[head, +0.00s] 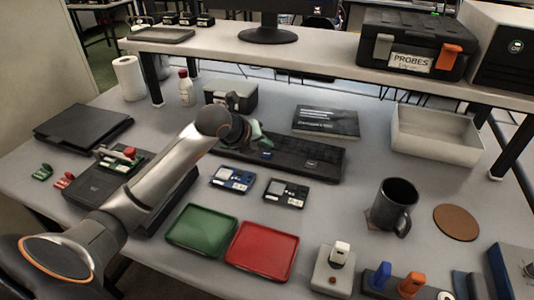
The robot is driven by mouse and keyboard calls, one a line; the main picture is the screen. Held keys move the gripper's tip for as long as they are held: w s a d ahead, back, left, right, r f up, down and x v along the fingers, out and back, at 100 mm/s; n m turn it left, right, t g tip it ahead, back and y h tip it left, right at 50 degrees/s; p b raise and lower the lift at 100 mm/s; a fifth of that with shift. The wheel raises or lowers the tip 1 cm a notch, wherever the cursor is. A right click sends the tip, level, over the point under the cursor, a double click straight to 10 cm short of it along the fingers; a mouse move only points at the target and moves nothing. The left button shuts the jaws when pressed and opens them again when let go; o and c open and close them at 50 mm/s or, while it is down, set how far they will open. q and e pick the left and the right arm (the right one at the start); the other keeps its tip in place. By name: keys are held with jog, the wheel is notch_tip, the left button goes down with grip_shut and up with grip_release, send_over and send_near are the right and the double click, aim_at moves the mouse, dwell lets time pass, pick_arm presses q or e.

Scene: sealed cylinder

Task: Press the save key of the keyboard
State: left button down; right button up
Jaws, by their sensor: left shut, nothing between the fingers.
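The black keyboard (325,170) lies at the back middle of the table, in front of the raised shelf. A small blue key (266,154) stands out on it, and a small pale mark (312,164) shows further right. Lettering is too small to read, so I cannot tell which key is save. My left gripper (263,143) is shut and empty over the left half of the keyboard, close above and behind the blue key. I cannot tell whether its tips touch a key. My arm and wrist hide part of the keyboard's left end. My right gripper is not in view.
A dark book (325,122) lies behind the keyboard. A blue device (232,179) and a black device (286,192) lie in front. Green (201,230) and red (262,250) trays sit nearer. A dark mug (393,205) and a pale bin (435,137) stand right.

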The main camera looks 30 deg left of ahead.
aim_at(265, 157)
pick_arm(q)
jog(key=shift+f, duration=0.2)
dwell(0.4)
jog(key=shift+f+b, duration=0.25)
jog(key=shift+b, duration=0.2)
jog(key=shift+f+b, duration=0.4)
jog(key=shift+f, duration=0.05)
dwell(0.3)
jog(key=shift+r, duration=0.1)
jog(key=shift+r+p, duration=0.55)
jog(key=shift+r, duration=0.2)
jog(key=shift+r+p, duration=1.75)
jog(key=shift+r, duration=0.8)
jog(key=shift+f, duration=0.1)
